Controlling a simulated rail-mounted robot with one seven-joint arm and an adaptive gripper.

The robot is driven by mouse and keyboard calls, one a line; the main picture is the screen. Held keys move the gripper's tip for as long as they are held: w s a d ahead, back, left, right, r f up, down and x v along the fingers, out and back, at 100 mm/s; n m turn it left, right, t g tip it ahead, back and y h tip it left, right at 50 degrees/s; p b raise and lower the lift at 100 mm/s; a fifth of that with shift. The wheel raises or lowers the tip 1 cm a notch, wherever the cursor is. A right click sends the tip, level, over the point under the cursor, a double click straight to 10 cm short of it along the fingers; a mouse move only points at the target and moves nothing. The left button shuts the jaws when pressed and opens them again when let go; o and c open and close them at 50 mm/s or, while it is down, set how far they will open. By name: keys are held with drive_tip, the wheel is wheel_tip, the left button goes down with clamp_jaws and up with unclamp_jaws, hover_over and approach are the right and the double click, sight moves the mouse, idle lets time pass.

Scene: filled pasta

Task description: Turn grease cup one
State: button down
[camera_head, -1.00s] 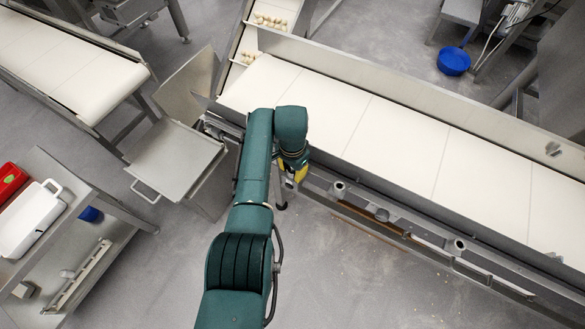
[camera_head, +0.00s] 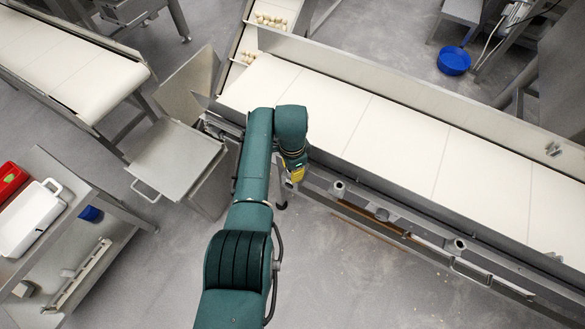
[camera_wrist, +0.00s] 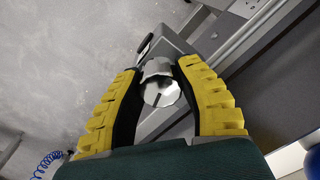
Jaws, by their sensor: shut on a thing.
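In the wrist view, a shiny metal grease cup (camera_wrist: 161,92) with a dark line on its face sits between the yellow-padded fingers of my gripper (camera_wrist: 163,68). My gripper is shut on it, with one finger on each side. In the head view, my gripper (camera_head: 294,175) is at the near side of the long conveyor, close to its left end. The held cup is hidden there behind my arm and gripper.
Two similar grey fittings (camera_head: 338,188) (camera_head: 459,245) stand along the rail of the white-belted conveyor (camera_head: 395,125). A metal tray stand (camera_head: 175,155) is left of my arm. Open floor lies right of my arm, in front of the conveyor.

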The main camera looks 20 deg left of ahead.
drive_tip(key=shift+s+f, duration=0.15)
drive_tip(key=shift+f, duration=0.05)
drive_tip(key=c, duration=0.6)
unclamp_jaws()
drive_tip(key=shift+r, duration=0.15)
drive_tip(key=shift+r, duration=0.2)
wheel_tip(320, 180, up, 12)
drive_tip(key=shift+f, duration=0.2)
